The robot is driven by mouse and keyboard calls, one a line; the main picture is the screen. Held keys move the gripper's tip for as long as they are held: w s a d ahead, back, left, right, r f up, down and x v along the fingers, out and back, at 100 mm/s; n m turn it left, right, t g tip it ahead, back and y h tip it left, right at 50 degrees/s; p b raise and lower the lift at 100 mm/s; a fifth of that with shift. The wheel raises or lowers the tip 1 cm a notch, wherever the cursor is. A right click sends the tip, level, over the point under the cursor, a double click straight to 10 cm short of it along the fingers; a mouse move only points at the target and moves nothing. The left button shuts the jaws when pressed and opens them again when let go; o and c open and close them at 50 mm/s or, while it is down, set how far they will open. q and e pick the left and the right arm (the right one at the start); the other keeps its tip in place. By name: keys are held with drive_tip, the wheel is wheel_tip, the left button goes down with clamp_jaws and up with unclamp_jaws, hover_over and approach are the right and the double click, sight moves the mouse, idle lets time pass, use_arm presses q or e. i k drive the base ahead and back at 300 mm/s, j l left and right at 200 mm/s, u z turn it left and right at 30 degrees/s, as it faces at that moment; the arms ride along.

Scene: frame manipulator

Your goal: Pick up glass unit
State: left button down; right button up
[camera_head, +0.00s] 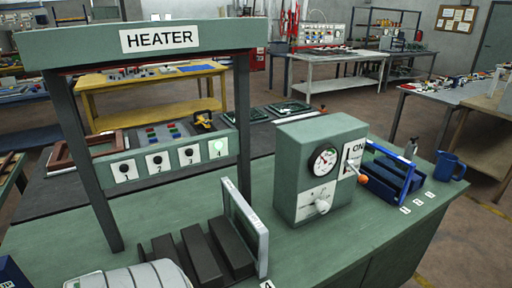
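What looks like the glass unit is a thin pale-framed pane (247,228) on the green workbench, left of the middle. It stands nearly upright and edge-on, beside a row of dark slanted blocks (203,255). Whether it touches the blocks or sits in a slot, I cannot tell. Its face is mostly turned away from me. Neither of my grippers shows in this view.
A "HEATER" frame (160,38) on dark posts spans the bench at left. A green control box (309,170) with a gauge and lever stands right of the pane. A pale ribbed object (135,275) lies front left.

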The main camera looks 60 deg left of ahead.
sight(242, 225)
drive_tip(key=u, duration=2.4)
drive_tip(key=k+l+u, duration=0.1)
drive_tip(key=l+u, duration=0.4)
drive_tip(key=k+l+u, duration=0.15)
drive_tip(key=u, duration=0.3)
drive_tip(key=k+l+u, duration=0.2)
drive_tip(key=l+u, duration=0.15)
drive_tip(key=u, duration=0.15)
